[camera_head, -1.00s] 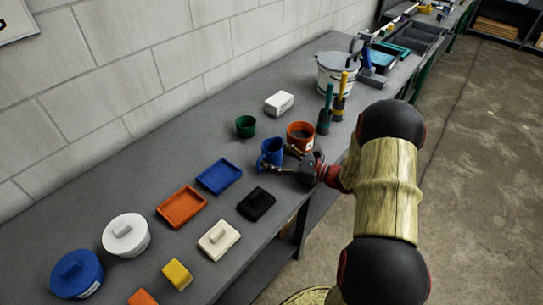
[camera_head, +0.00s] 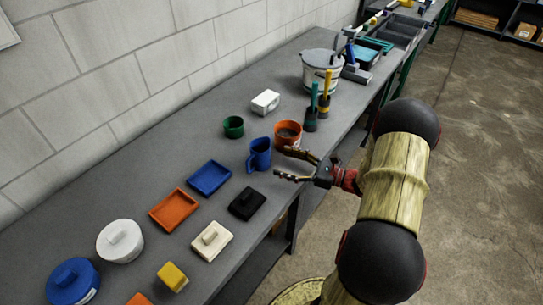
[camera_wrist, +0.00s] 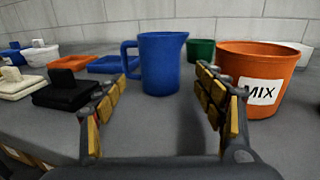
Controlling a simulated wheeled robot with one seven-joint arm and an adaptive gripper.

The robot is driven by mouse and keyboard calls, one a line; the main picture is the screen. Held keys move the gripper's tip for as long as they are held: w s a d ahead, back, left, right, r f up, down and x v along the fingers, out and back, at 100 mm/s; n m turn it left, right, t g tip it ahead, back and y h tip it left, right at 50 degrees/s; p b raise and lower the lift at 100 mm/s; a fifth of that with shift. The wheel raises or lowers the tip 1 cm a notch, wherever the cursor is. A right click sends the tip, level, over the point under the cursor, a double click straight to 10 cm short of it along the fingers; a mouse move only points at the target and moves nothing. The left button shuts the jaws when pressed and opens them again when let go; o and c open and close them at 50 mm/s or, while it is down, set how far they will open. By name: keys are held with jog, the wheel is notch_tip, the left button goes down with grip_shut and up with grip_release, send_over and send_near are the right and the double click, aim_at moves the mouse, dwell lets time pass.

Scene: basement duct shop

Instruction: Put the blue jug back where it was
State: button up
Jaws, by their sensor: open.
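The blue jug (camera_head: 259,154) stands upright on the grey bench, between the blue tray and the orange bucket. In the wrist view the blue jug (camera_wrist: 160,63) is ahead of my gripper, its handle to the left, with clear bench between. My gripper (camera_head: 283,165) is open and empty, to the right of the jug at the bench's front edge. In the wrist view both fingers of my gripper (camera_wrist: 155,115) are spread wide, apart from the jug. The orange bucket (camera_wrist: 263,70), labelled MIX, stands close by the right finger.
A green cup (camera_head: 233,127) and white block (camera_head: 265,102) stand behind the jug. The orange bucket (camera_head: 288,134) is beside it. Bare bench lies between the jug and the trays.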

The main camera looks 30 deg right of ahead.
jog(key=shift+v, duration=1.25)
